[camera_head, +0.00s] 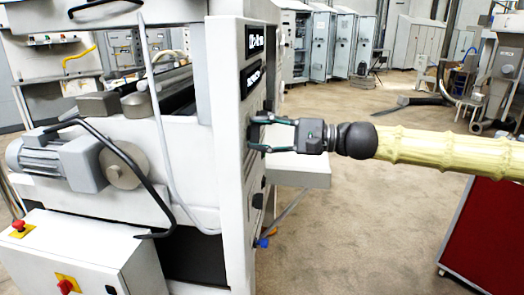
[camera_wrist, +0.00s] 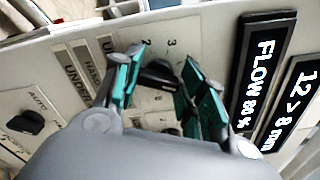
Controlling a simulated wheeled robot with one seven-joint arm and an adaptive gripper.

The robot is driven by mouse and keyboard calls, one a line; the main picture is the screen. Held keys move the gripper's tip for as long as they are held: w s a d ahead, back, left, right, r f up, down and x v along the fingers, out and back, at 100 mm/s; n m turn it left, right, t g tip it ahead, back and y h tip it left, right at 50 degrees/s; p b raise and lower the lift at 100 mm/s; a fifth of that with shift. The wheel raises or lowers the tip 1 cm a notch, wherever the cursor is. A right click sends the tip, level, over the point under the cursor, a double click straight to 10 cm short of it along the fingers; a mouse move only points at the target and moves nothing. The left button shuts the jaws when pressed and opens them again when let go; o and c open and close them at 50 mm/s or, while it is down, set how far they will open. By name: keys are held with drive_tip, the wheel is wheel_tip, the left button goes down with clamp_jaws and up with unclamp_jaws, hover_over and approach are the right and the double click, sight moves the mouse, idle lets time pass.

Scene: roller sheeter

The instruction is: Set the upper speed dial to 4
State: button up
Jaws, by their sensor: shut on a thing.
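The upper speed dial (camera_wrist: 158,75) is a black knob on the light panel, with the printed numbers 2 and 3 beside it in the wrist view. My gripper (camera_wrist: 163,77) has its green-padded fingers on either side of the knob and is shut on it. Fingers and palm hide part of the knob and the rest of its scale, so I cannot read its setting. In the head view my gripper (camera_head: 259,134) reaches the machine's side panel from the right; the dial is hard to make out there.
Another black knob (camera_wrist: 26,122), near an AUTO label, sits at the left of the wrist view. A pale shelf (camera_head: 298,172) projects below my gripper. A red cabinet (camera_head: 490,235) stands right.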

drive_tip(key=n+b, duration=0.3)
drive_tip(key=b, duration=0.1)
drive_tip(key=n+b, duration=0.3)
drive_tip(key=b, duration=0.1)
drive_tip(key=n+b, duration=0.3)
drive_tip(key=b, duration=0.2)
drive_tip(key=shift+f, duration=0.3)
drive_tip(key=o, duration=1)
drive_tip(key=shift+r, duration=0.1)
drive_tip(key=s+d, duration=0.2)
drive_tip(key=d, duration=1)
